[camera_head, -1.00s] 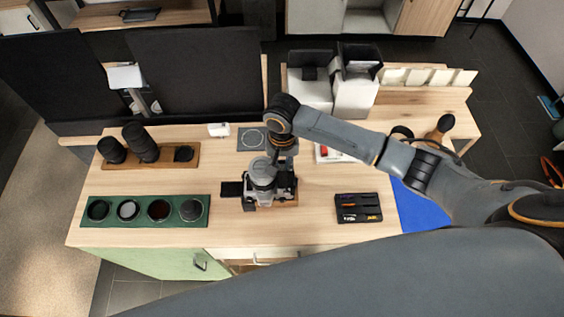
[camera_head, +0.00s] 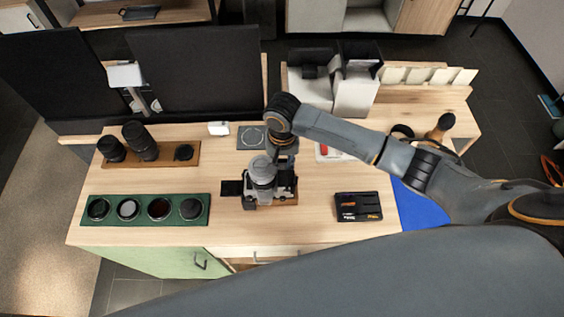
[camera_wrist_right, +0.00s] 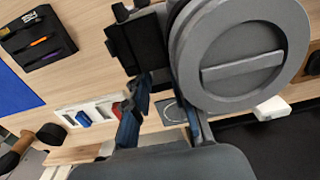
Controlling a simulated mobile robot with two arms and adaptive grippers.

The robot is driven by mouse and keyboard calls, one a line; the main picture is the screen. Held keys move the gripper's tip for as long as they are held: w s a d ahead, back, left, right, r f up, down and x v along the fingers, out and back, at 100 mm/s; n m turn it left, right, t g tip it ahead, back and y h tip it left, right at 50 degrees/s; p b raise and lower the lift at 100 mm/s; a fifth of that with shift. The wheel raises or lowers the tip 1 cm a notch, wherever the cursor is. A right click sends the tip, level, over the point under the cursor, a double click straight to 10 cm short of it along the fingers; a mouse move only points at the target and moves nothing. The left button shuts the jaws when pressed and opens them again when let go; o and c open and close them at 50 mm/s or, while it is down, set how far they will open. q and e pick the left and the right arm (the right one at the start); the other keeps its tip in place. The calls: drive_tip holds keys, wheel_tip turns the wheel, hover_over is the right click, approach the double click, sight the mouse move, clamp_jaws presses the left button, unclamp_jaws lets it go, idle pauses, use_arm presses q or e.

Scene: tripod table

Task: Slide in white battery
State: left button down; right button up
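A grey and black camera (camera_head: 263,178) stands on the desk with its lens pointing up. A black flap or screen (camera_head: 231,188) sticks out at its left. In the right wrist view the lens (camera_wrist_right: 240,55) looms large beside the dark body (camera_wrist_right: 135,45). My right gripper (camera_head: 284,160) is low at the camera's back right side. In the right wrist view its fingers (camera_wrist_right: 168,88) are apart, with desk and a grey mat showing between them. I cannot make out a white battery in the gripper or camera. My left gripper is out of view.
A white tray (camera_wrist_right: 62,110) holds blue and red pieces. A small white object (camera_head: 219,129) lies at the back. A green filter tray (camera_head: 142,223) and a wooden lens board (camera_head: 187,162) are at left. A black case (camera_head: 358,207) is at right. The front desk middle is clear.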

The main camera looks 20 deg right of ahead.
drive_tip(key=shift+w+d+r, duration=0.1)
drive_tip(key=shift+w+d, duration=0.1)
drive_tip(key=shift+w, duration=0.55)
drive_tip(key=shift+w+d, duration=0.2)
drive_tip(key=shift+w, duration=0.55)
drive_tip(key=o, duration=0.6)
drive_tip(key=shift+c, duration=0.2)
drive_tip(key=shift+r, duration=3)
drive_tip(key=shift+c, duration=0.2)
